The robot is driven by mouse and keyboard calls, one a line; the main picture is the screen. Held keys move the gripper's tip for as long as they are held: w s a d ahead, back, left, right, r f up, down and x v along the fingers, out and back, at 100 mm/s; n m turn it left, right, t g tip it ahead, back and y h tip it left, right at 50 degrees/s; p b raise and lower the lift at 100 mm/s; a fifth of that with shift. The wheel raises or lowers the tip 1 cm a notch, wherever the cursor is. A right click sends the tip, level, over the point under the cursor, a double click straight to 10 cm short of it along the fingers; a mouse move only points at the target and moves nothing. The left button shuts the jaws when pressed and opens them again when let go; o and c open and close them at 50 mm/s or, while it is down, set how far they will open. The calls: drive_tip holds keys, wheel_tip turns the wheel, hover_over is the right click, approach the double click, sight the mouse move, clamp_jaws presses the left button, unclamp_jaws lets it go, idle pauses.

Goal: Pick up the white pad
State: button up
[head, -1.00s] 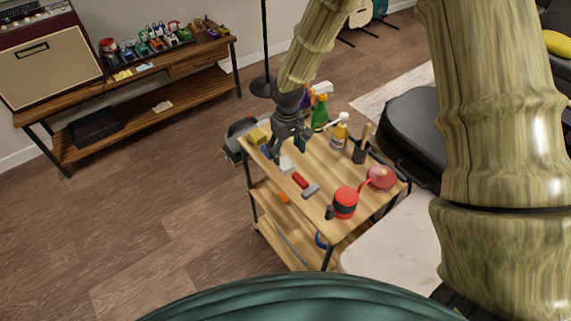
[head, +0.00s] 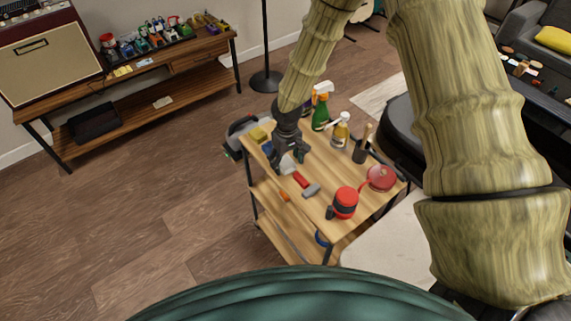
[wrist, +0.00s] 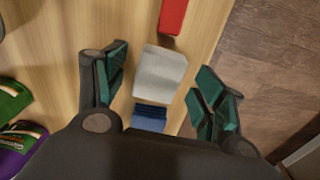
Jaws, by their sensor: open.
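The white pad (wrist: 160,75) lies on the wooden top of the cart, between the two fingers of my gripper in the wrist view. In the head view the white pad (head: 287,165) shows just beside my gripper (head: 286,158), partly hidden by it. My gripper also shows in the wrist view (wrist: 158,92); its fingers are open, one to each side of the pad, with a gap on both sides. I cannot tell the exact height of the fingertips above the cart top.
A blue block (wrist: 149,117) sits close to the pad, on my gripper's side. A red block (wrist: 173,16) is just beyond it. A grey block (head: 311,191), a red-and-black jar (head: 344,203), spray bottles (head: 320,113) and a yellow block (head: 259,134) share the cart.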

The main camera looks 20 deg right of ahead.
drive_tip(key=shift+w+f, duration=0.1)
drive_tip(key=shift+f, duration=0.05)
drive_tip(key=c, duration=0.8)
drive_tip(key=shift+c, duration=0.3)
drive_tip(key=shift+r+b, duration=0.4)
drive_tip(key=shift+r, duration=0.45)
drive_tip(key=shift+r+b, duration=0.4)
drive_tip(key=shift+r, duration=0.5)
drive_tip(key=s+a+r+b, duration=0.1)
drive_tip(key=s+a+b, duration=0.1)
drive_tip(key=s, duration=0.6)
drive_tip(key=s+a+r+b, duration=0.1)
drive_tip(key=s+b, duration=0.1)
drive_tip(key=s, duration=0.5)
drive_tip(key=m, duration=0.3)
hover_over(286, 163)
drive_tip(key=a, duration=0.1)
drive_tip(key=shift+s+a+r, duration=0.15)
drive_tip(key=shift+s+r, duration=0.05)
drive_tip(key=shift+s, duration=0.05)
